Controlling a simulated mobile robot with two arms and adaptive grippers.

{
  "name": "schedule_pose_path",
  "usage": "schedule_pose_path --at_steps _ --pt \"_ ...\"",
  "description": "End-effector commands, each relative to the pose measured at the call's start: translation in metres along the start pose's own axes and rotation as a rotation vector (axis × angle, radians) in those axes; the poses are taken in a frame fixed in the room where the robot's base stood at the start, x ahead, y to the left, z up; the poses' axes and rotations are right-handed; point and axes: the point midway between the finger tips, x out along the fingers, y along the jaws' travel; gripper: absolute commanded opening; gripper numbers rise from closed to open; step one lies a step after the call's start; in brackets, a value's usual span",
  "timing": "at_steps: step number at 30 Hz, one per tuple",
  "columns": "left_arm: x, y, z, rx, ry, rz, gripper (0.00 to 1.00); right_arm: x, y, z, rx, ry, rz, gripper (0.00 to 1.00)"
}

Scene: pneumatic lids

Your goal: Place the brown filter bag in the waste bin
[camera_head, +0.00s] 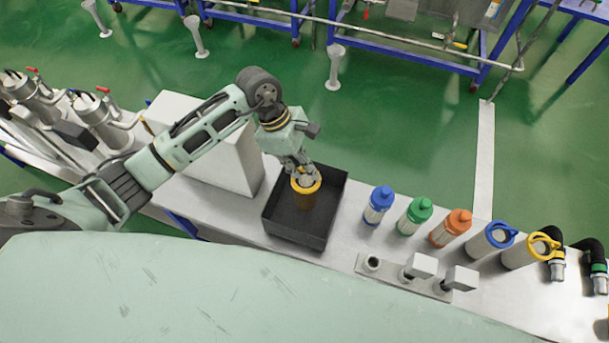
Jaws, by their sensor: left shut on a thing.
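The brown filter bag (306,200) has a yellow ring at its top and hangs upright below my left gripper (305,178). My left gripper is shut on it at the ring. The waste bin (288,233) is an open black square box on the metal bench, near the middle of the view. The bag is over the bin's opening, within its outline. I cannot tell how far the bag's lower end is from the bin floor. My right gripper is not in view.
A large pale box (208,145) stands left of the bin. Filter housings with blue (380,200), green (416,212) and orange (453,224) tops stand to the right. A metal block with fittings (405,275) lies in front of them. Metal canisters (98,118) stand far left.

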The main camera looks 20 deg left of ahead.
Motion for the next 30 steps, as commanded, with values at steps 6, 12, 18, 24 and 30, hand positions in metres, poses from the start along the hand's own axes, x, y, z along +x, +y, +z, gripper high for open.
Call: schedule_pose_path --at_steps 6,12,18,24,30 --pt "0.018 0.000 -0.006 -0.002 -0.003 -0.001 0.00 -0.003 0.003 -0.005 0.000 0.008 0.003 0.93" --pt "0.035 0.002 -0.014 0.001 -0.003 0.002 0.00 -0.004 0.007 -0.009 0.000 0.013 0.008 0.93" --pt "0.035 0.002 -0.014 0.002 -0.002 0.003 0.00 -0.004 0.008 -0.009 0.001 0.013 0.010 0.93" --pt "0.038 0.001 -0.016 0.001 0.000 0.000 0.11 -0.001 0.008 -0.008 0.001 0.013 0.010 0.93" --pt "0.038 0.001 -0.016 0.000 0.000 -0.001 0.24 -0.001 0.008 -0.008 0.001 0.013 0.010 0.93"
